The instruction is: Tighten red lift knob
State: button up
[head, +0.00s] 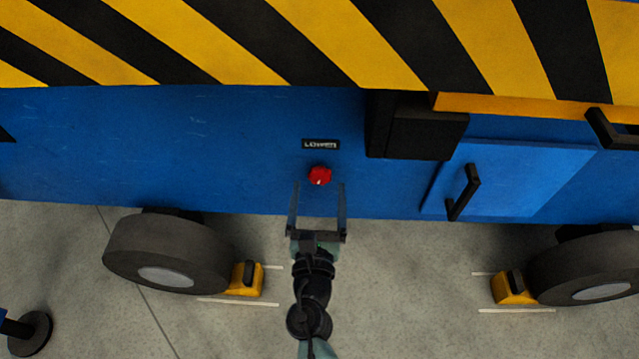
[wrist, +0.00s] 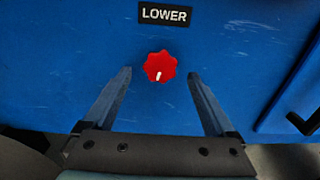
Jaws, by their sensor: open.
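The red lift knob (head: 320,175) sits on the blue side panel (head: 220,150), just under a black label (head: 320,144). In the wrist view the label reads "LOWER" (wrist: 165,15), and the knob (wrist: 160,66) is lobed with a white mark pointing down and slightly left. My gripper (head: 318,188) is open and empty, just below the knob in the head view. In the wrist view its two fingers (wrist: 160,75) stand wide apart to the left and right of the knob, touching neither it nor each other.
A black box (head: 428,132) and a light blue door with a black handle (head: 463,192) are to the right of the knob. Wheels (head: 168,252) with yellow chocks (head: 245,279) stand below on the concrete floor. The panel left of the knob is clear.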

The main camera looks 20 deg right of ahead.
aim_at(320, 176)
jog(key=shift+x, duration=1.5)
jog(key=c, duration=1.3)
jog(key=shift+c, duration=0.2)
